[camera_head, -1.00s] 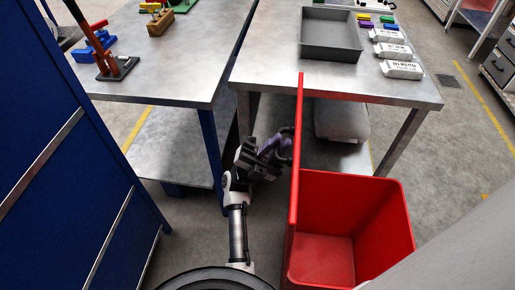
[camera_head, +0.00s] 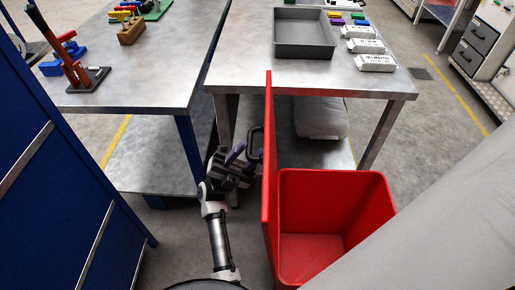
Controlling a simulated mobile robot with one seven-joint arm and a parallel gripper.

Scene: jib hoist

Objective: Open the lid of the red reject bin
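The red reject bin (camera_head: 340,222) stands on the floor right of centre, and I can see into its empty inside. Its red lid (camera_head: 268,185) stands upright along the bin's left side, seen nearly edge-on. A dark handle (camera_head: 254,143) sticks out from the lid's left face. My gripper (camera_head: 238,158), with purple fingers, is just left of the lid, close beside the handle. Whether its fingers touch the handle, and how far apart they are, is hard to make out.
A metal table (camera_head: 345,82) with a grey tray (camera_head: 304,50) and white packets stands behind the bin. Another metal table (camera_head: 160,85) is at the left. A blue cabinet (camera_head: 60,190) stands at the near left. A pale grey surface (camera_head: 430,225) fills the lower right.

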